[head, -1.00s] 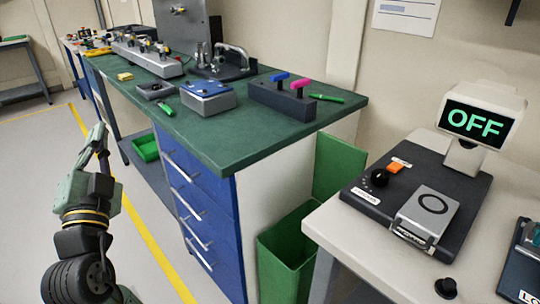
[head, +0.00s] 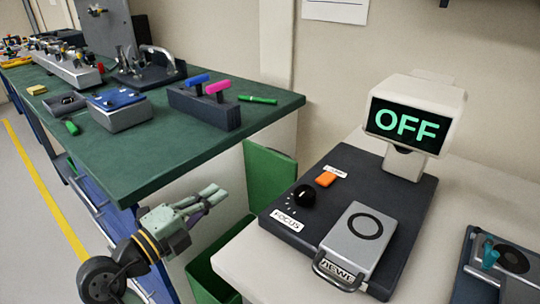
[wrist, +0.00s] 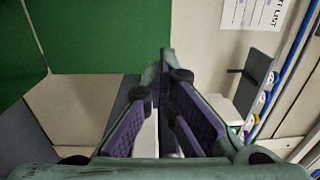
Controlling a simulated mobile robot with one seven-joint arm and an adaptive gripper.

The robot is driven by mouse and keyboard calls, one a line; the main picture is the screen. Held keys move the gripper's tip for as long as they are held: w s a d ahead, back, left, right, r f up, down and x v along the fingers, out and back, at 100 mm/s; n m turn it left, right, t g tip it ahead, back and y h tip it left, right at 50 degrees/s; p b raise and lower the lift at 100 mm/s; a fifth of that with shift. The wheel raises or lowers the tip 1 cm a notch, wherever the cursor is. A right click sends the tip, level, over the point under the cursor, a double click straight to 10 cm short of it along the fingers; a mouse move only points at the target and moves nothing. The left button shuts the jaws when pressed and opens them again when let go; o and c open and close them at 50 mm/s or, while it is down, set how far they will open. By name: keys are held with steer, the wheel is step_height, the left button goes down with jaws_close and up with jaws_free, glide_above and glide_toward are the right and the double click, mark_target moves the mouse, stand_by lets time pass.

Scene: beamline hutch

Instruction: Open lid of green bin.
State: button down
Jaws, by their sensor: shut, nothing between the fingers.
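The green bin (head: 207,284) stands on the floor between the green-topped bench and the white table. Its body is partly hidden by my arm and the table. Its lid (head: 268,172) stands upright behind the bin's opening, so the bin looks open. My gripper (head: 218,194) is shut and empty, in front of the bench's end panel and left of the lid in the head view, apparently above the bin. In the wrist view, my gripper (wrist: 168,78) points ahead past a large green surface (wrist: 95,35); I cannot tell which object it is.
The green bench top (head: 150,165) overhangs near my arm. The white table (head: 250,262) at right holds a dark device (head: 330,185) with a screen (head: 405,124) reading OFF. Open floor (head: 25,215) lies at left.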

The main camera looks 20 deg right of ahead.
steer(key=p, duration=0.5)
glide_toward(267, 156)
steer(key=x, duration=0.5)
steer(key=shift+w+d, duration=0.1)
steer(key=shift+d, duration=0.1)
steer(key=shift+w+d+f+p, duration=0.2)
steer(key=shift+w+d+p, duration=0.25)
steer(key=shift+d, duration=0.15)
steer(key=shift+y, duration=0.6)
steer(key=b+x, duration=0.2)
steer(key=x, duration=0.2)
steer(key=shift+w+d, duration=0.15)
steer(key=shift+d, duration=0.15)
steer(key=shift+w+d+r+b, duration=0.15)
steer(key=shift+w+d+b, duration=0.2)
steer(key=shift+b, duration=0.2)
steer(key=shift+s+r, duration=0.1)
